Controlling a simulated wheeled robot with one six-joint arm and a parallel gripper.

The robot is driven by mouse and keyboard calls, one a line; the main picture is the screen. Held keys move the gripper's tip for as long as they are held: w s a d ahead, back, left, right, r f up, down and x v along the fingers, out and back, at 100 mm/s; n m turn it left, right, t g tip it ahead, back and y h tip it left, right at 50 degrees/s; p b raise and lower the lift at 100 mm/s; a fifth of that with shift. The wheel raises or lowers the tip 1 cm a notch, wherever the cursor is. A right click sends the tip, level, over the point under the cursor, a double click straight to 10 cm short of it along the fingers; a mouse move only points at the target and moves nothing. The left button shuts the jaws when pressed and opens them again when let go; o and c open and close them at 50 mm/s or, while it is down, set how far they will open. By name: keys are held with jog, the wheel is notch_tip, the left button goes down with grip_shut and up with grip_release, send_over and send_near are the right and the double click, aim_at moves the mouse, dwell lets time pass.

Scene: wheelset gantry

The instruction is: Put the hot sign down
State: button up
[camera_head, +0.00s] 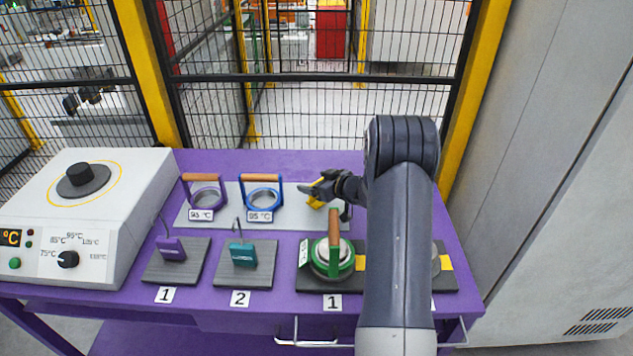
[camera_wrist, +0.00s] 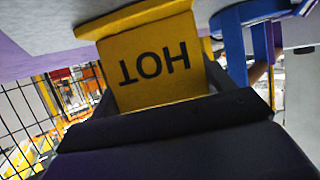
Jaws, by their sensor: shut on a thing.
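The yellow hot sign (camera_head: 316,198) is at the right part of a light grey plate (camera_head: 226,220) at the back of the purple table. My gripper (camera_head: 335,187) reaches it from the right and is shut on it. In the wrist view the sign (camera_wrist: 153,65) fills the space between my fingers (camera_wrist: 160,98), with the word HOT upside down in the picture. The sign is close to the grey surface; I cannot tell whether it touches. My arm hides part of the table to the right of it.
A blue ring (camera_head: 262,180) and a purple ring (camera_head: 200,178) with wooden handles stand left of the sign. A green ring (camera_head: 347,265) sits on a dark pad in front. Purple (camera_head: 171,249) and teal (camera_head: 242,256) blocks are on grey pads. A white heater (camera_head: 130,205) stands left.

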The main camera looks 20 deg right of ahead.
jog(key=o, duration=1)
jog(key=shift+r, duration=0.2)
jog(key=v, duration=1.2)
